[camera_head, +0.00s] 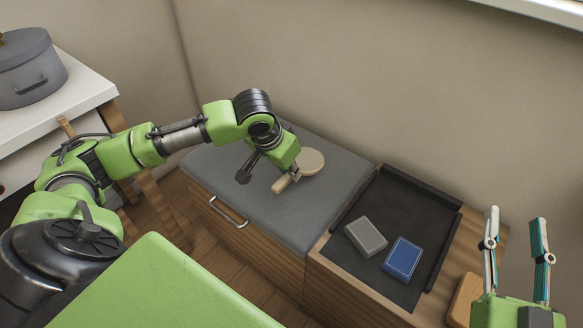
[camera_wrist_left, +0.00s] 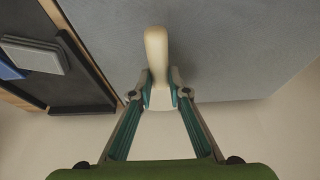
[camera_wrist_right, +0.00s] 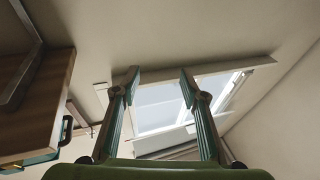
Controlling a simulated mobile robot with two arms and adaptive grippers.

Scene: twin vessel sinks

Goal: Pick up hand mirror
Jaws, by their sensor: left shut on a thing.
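The hand mirror (camera_head: 310,162) is pale wood-coloured, with a round head and a short handle. In the head view it is over the grey cushioned top (camera_head: 335,203) of a wooden cabinet; I cannot tell whether it touches the top. My left gripper (camera_wrist_left: 160,88) is shut on the mirror, its fingers on both sides of the pale handle (camera_wrist_left: 156,50) in the left wrist view. In the head view the left gripper's body partly hides the mirror. My right gripper (camera_head: 516,225) is open and empty at the right, far from the mirror; its spread fingers also show in the right wrist view (camera_wrist_right: 158,78).
A black tray (camera_head: 432,203) right of the cushion holds a grey box (camera_head: 366,236) and a blue box (camera_head: 402,259). A wooden block (camera_head: 464,300) lies beside the tray. A grey lidded pot (camera_head: 30,75) stands on a white surface at the left. The wall closes off the back.

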